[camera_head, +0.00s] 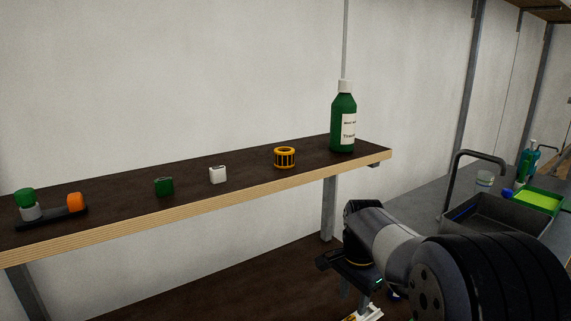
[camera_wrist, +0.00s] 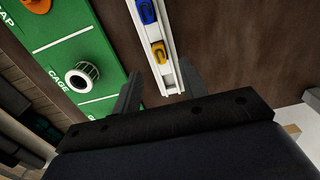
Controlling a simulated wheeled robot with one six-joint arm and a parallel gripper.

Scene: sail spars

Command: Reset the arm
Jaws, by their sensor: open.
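My arm reaches down at the right of the head view, below the shelf. In the wrist view my gripper (camera_wrist: 162,88) is open, its two dark fingers apart with nothing held between them. A white rail (camera_wrist: 152,45) runs up from between the fingertips. It carries a blue clip (camera_wrist: 147,12) and a yellow clip (camera_wrist: 159,53). To the left lies a green board (camera_wrist: 62,45) with printed labels, one reading CAGE. A dark and white ribbed ring (camera_wrist: 83,75) sits on it, and an orange piece (camera_wrist: 37,5) is at the top edge.
The dark shelf (camera_head: 120,219) holds a green bottle (camera_head: 343,125), a yellow and black cage ring (camera_head: 284,157), a white block (camera_head: 218,175), a green block (camera_head: 164,187) and a small black tray (camera_head: 52,217). A grey sink (camera_head: 487,220) stands to the right.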

